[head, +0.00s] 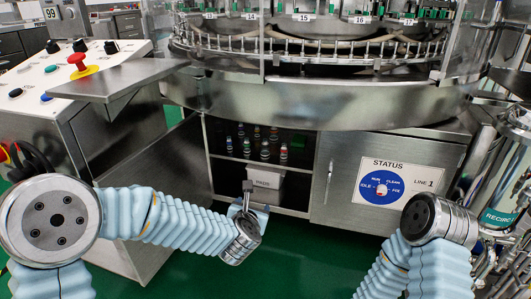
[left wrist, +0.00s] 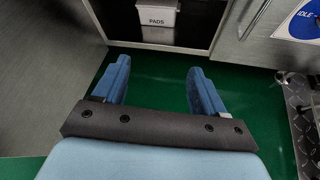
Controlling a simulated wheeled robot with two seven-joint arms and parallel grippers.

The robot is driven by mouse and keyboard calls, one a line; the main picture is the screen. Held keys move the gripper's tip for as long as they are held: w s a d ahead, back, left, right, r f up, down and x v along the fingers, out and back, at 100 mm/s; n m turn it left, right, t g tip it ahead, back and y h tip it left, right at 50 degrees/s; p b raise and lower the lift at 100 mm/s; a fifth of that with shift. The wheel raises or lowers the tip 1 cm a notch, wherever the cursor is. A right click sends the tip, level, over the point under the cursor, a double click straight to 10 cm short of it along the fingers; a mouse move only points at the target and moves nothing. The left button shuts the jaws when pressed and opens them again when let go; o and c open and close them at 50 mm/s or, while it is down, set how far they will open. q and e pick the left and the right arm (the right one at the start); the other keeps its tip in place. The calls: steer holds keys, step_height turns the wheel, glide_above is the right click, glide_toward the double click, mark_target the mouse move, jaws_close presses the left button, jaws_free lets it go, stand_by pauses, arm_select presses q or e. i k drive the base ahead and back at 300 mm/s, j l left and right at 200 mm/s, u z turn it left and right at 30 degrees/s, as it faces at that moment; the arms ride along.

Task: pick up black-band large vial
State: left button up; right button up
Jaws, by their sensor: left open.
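Several small vials (head: 265,151) stand upright in rows on the upper shelf inside the open cabinet in the head view. They have light and coloured parts, but they are too small for me to tell which one is the black-band large vial. My left gripper (head: 251,193) is in front of the cabinet, below the vials and apart from them. In the left wrist view my left gripper (left wrist: 160,82) has its two blue fingers wide apart with nothing between them. The vials do not show in that view. My right arm shows at the lower right, but its gripper does not.
A white box marked PADS (head: 265,178) sits on the lower shelf behind my left gripper. The closed STATUS door (head: 340,205) is right of the opening. An open door panel (head: 160,165) stands left. The rotary washer (head: 320,98) overhangs the cabinet. The green floor (left wrist: 150,60) is clear.

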mark_target(264, 145)
steer(key=i+l, duration=0.1)
steer(key=i, duration=0.75)
